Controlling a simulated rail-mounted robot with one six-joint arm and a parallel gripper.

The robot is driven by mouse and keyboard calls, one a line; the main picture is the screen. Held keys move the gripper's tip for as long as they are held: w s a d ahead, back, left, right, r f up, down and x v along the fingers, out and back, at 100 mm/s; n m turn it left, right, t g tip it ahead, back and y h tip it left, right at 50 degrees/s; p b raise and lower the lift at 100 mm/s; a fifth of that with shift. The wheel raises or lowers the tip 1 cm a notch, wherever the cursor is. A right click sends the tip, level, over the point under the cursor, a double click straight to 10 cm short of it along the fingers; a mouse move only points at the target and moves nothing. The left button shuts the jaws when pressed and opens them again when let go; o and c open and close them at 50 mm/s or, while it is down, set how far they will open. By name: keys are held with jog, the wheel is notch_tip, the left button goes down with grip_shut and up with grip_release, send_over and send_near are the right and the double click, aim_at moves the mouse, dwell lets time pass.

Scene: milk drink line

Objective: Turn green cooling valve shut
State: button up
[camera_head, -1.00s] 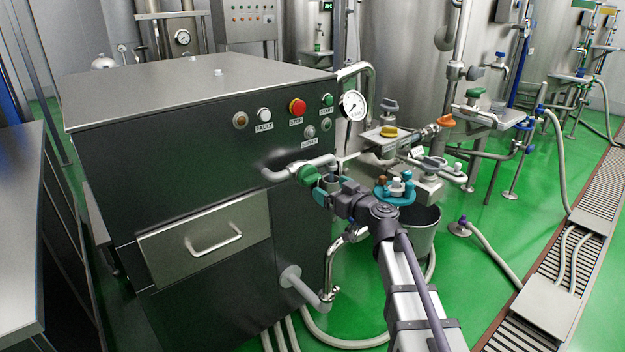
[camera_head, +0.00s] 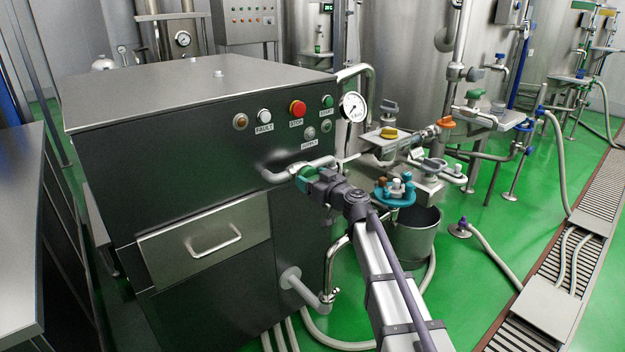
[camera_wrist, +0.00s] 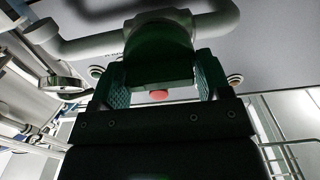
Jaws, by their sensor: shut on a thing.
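The green cooling valve (camera_head: 303,177) sits on the pipe at the front of the dark cabinet. In the wrist view its green body (camera_wrist: 158,50) fills the upper middle, with the pipe behind it. My gripper (camera_head: 312,180) reaches the valve. In the wrist view my gripper (camera_wrist: 160,82) has one textured finger pad on each side of the green valve, and it is shut on it. A small red piece (camera_wrist: 158,94) shows below the green body between the fingers. In the head view my gripper hides most of the valve.
The cabinet (camera_head: 200,150) carries a red stop button (camera_head: 297,108), and a pressure gauge (camera_head: 352,106) stands at its right edge. A round teal holder (camera_head: 394,195) and a metal bucket (camera_head: 416,238) are right of my gripper.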

jog(key=shift+c, duration=0.9)
jog(key=shift+m, duration=0.4)
jog(key=m, duration=0.3)
jog(key=shift+d+m, duration=0.1)
jog(key=shift+m, duration=0.2)
jog(key=m, duration=0.4)
jog(key=shift+w+f+m, duration=0.1)
jog(key=shift+m, duration=0.2)
jog(key=m, duration=0.4)
jog(key=shift+d+f+m, duration=0.1)
jog(key=shift+m, duration=2.4)
jog(key=o, duration=0.8)
jog(key=shift+c, duration=0.2)
